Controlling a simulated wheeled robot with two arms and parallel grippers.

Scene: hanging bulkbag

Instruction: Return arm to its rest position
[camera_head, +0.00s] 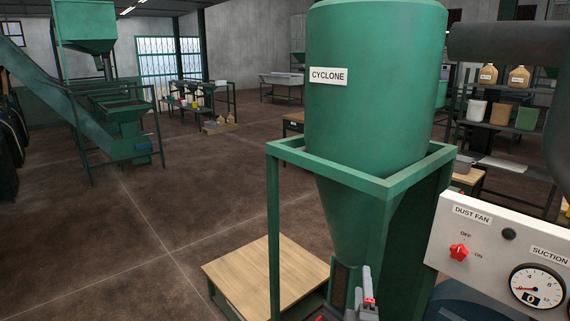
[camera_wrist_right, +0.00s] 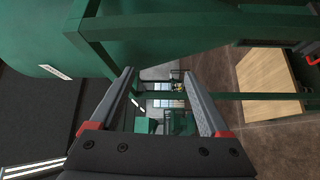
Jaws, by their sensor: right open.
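My right gripper (camera_head: 362,284) shows small at the bottom of the head view, in front of the green cyclone stand. In the right wrist view the jaws (camera_wrist_right: 158,73) are spread apart with nothing between them. The green cyclone (camera_head: 375,95), labelled CYCLONE, hangs in a green square frame (camera_head: 345,176) just beyond the gripper. In the wrist view, a green frame bar (camera_wrist_right: 200,22) crosses above the fingers. My left gripper is not in the head view.
A white DUST FAN panel (camera_head: 490,235) with a red knob (camera_head: 459,252) and a suction gauge (camera_head: 537,286) stands at the right. A wooden-topped platform (camera_head: 265,275) is left of the gripper. Shelves (camera_head: 498,125) stand behind. Open floor (camera_head: 150,225) lies to the left.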

